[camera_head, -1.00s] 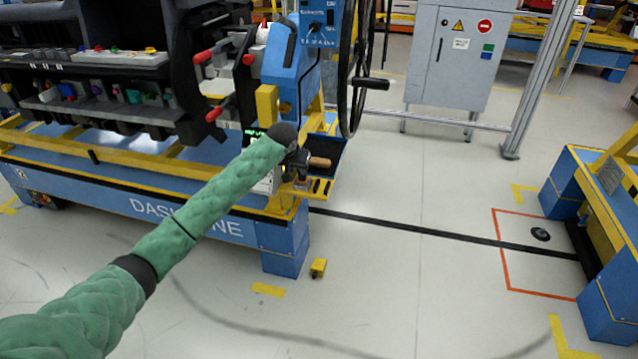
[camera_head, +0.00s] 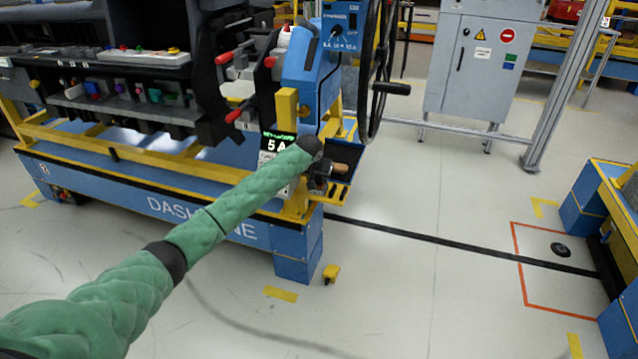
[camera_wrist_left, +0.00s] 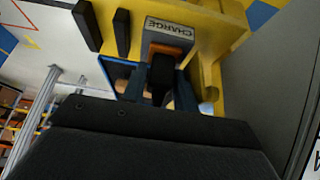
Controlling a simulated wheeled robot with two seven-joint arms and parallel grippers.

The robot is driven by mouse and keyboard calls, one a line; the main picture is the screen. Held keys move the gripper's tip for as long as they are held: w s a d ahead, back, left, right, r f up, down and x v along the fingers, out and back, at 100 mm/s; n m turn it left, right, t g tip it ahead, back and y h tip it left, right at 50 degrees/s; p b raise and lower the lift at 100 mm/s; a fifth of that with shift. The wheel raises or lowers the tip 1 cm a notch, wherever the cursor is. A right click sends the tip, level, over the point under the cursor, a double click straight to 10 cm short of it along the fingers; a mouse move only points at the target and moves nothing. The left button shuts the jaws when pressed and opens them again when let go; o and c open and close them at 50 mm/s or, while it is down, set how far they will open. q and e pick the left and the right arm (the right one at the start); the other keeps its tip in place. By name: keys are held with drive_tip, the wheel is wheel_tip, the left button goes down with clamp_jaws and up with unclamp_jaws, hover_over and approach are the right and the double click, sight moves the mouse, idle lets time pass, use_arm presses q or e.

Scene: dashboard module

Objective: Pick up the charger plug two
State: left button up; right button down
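My left gripper (camera_head: 318,180) is at the yellow bracket on the right end of the blue dashboard stand, seen small in the head view. In the left wrist view, the two grey-blue fingers (camera_wrist_left: 161,92) stand on either side of a black plug-like part (camera_wrist_left: 160,72). This part sits at an orange-edged grey block (camera_wrist_left: 168,35) marked CHARGE. I cannot tell whether the fingers touch the part or whether it is charger plug two. The gripper's dark body hides the lower part of that view. My right gripper is in neither view.
A blue post (camera_head: 306,62) and a black wheel (camera_head: 372,75) rise behind the bracket. Two dark strips (camera_wrist_left: 122,32) lie beside the CHARGE block on the yellow bracket (camera_wrist_left: 222,25). A tan handle (camera_head: 340,168) is close to the gripper. The floor to the right is largely clear.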

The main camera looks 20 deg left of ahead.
use_arm(q)
clamp_jaws()
drive_tip(key=shift+r, duration=0.15)
